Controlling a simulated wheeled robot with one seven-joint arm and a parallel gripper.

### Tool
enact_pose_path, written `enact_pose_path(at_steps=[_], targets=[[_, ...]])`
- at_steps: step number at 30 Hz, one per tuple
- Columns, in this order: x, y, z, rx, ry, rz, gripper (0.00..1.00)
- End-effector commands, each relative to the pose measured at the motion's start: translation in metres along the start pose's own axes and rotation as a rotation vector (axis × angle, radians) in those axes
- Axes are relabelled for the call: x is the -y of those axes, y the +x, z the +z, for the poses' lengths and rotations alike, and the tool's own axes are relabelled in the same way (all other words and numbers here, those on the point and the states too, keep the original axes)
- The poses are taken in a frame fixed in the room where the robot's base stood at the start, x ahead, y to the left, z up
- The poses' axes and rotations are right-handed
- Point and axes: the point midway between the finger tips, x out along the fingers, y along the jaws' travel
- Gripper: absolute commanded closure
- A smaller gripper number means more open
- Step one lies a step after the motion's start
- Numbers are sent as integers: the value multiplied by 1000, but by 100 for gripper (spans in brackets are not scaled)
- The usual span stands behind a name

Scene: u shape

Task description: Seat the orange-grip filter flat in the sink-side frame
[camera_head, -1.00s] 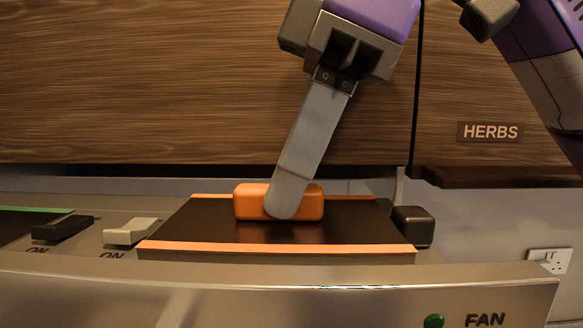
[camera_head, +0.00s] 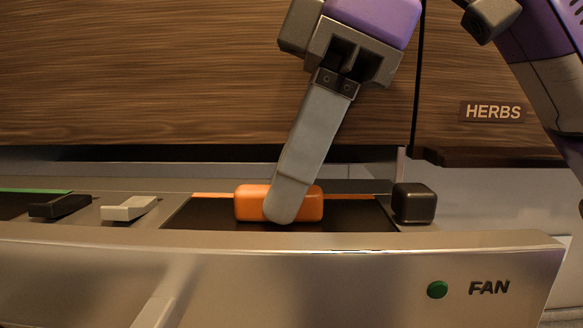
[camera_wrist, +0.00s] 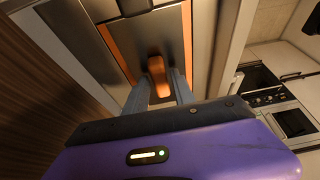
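The filter (camera_head: 350,214) is a dark panel with orange edge strips and an orange block grip (camera_head: 250,203). In the head view it lies about level in the right-hand opening of the metal hood, its front edge hidden behind the hood's front panel. I cannot tell whether it rests fully flat. My gripper (camera_head: 283,212) reaches down at a tilt, one finger in front of the grip. In the wrist view my fingers (camera_wrist: 158,92) stand on both sides of the grip (camera_wrist: 157,70) and appear shut on it. The frame's bottom is hidden.
A black latch (camera_head: 60,206) and a white latch (camera_head: 128,208) sit left of the filter. A black block (camera_head: 413,203) stands close at its right. Wooden cabinet doors (camera_head: 200,75) rise behind.

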Motion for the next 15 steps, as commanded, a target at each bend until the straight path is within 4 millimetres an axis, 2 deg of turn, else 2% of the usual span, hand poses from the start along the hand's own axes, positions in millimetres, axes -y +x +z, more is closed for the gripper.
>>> enact_pose_path(at_steps=[11, 15], targets=[[0, -1, 0, 1, 1, 0, 55], [-1, -12, 0, 1, 4, 3, 55]])
